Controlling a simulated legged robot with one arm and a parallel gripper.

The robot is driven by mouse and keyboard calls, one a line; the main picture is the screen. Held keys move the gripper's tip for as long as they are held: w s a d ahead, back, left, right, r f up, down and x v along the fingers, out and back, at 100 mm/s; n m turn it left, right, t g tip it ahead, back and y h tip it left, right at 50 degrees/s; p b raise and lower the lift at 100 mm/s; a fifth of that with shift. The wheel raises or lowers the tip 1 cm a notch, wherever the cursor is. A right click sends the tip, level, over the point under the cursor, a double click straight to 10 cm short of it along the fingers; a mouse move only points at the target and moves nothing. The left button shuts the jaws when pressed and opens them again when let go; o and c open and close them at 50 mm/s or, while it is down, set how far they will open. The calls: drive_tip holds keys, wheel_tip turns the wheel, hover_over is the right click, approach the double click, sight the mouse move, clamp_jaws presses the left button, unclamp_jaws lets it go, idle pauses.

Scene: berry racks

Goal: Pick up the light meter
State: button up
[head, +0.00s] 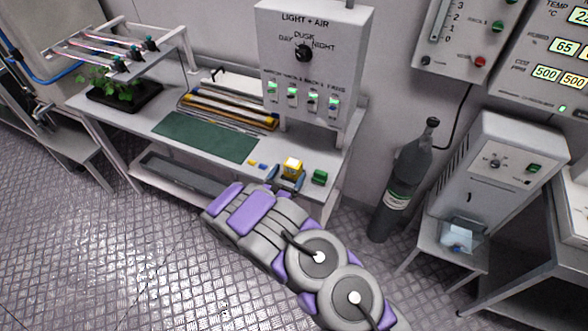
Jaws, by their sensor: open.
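A small yellow device (292,166), which looks like the light meter, stands near the front right of the bench. My gripper (287,177) is open at the bench's front edge, with the yellow device at or just beyond its fingertips. Its lower part is hidden by the gripper. I cannot tell whether the fingers touch it.
A green block (320,177) sits close to the right of my gripper. Small yellow (252,162) and blue (262,167) pieces lie left. A green mat (205,137) covers mid-bench. The light and air panel (310,70) rises behind. A gas cylinder (405,185) stands right of the bench.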

sight(290, 169)
drive_tip(key=shift+w, duration=0.5)
drive_tip(key=x, duration=0.1)
drive_tip(key=b+x, duration=0.1)
drive_tip(key=x, duration=0.1)
drive_tip(key=shift+w+a, duration=0.1)
drive_tip(key=shift+a, duration=0.1)
drive_tip(key=shift+w+d+r, duration=0.1)
drive_tip(key=shift+w+d, duration=0.25)
drive_tip(key=shift+d, duration=0.25)
drive_tip(key=shift+a, duration=0.55)
drive_tip(key=c, duration=0.6)
drive_tip(key=shift+d, duration=0.45)
drive_tip(key=c, duration=0.5)
drive_tip(key=shift+c, duration=0.2)
drive_tip(key=shift+a, duration=0.15)
